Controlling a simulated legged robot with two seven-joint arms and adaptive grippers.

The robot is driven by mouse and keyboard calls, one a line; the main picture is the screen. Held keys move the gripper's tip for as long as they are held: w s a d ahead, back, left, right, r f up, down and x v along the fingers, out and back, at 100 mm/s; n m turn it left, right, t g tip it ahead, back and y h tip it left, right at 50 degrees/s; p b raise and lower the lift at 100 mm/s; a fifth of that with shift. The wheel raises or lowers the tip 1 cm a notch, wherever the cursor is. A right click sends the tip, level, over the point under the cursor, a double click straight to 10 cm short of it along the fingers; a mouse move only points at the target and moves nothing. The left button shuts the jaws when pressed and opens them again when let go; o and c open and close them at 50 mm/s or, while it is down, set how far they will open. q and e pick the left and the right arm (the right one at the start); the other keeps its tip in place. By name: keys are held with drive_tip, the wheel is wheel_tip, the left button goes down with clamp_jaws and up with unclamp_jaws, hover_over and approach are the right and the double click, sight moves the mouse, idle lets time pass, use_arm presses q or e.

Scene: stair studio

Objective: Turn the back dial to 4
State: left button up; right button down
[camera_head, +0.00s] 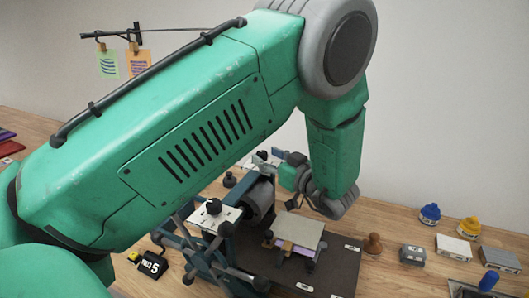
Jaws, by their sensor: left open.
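A small press with a dark roller (261,199) and blue-grey frame stands on the wooden table. A black knob (213,206) sits on a white plate at its near side. At the far side, a pale plate (262,160) shows in part beside my left gripper (278,163); the back dial there is mostly hidden and its setting cannot be read. My left arm spans the view from the left and bends down behind the press. The left gripper is open, small in view, at the far end of the roller; contact cannot be told. My right gripper is not in view.
A dark press bed (335,262) carries a grey plate (298,230). A black card (153,265) showing a 5 stands at left. Blue (429,213) and yellow-labelled (468,227) jars, a brown knob-shaped tool (373,243) and grey blocks (453,247) lie at right.

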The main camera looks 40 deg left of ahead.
use_arm(q)
drive_tip(key=shift+a, duration=0.7)
drive_tip(key=shift+a+f, duration=0.1)
drive_tip(key=shift+a, duration=0.3)
clamp_jaws()
